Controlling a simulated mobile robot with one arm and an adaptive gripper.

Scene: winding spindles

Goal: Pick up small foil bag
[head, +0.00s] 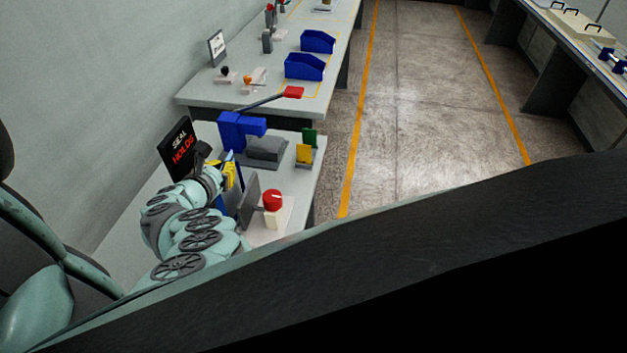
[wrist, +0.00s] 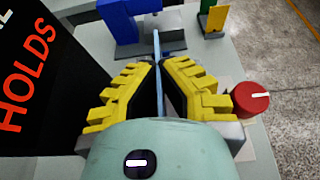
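My gripper (wrist: 159,64) has yellow ridged fingers, and its tips are close together. A thin blue-grey strip (wrist: 156,43), seen nearly edge-on, runs between the tips and beyond them. I cannot tell whether it is the small foil bag, or whether the fingers press on it. In the head view, my gripper (head: 231,175) is over the near bench, between the black sign and an upright grey plate (head: 248,201). No foil bag can be made out clearly there; my arm and gripper hide part of that spot.
A black "SEAL HOLDS" sign (head: 178,150) stands left of my gripper. A blue-and-grey press (head: 240,133) with a red-ended lever is behind it. A red knob (head: 272,200) stands to the right. Yellow (head: 303,153) and green holders are at the bench's right edge. The aisle is clear.

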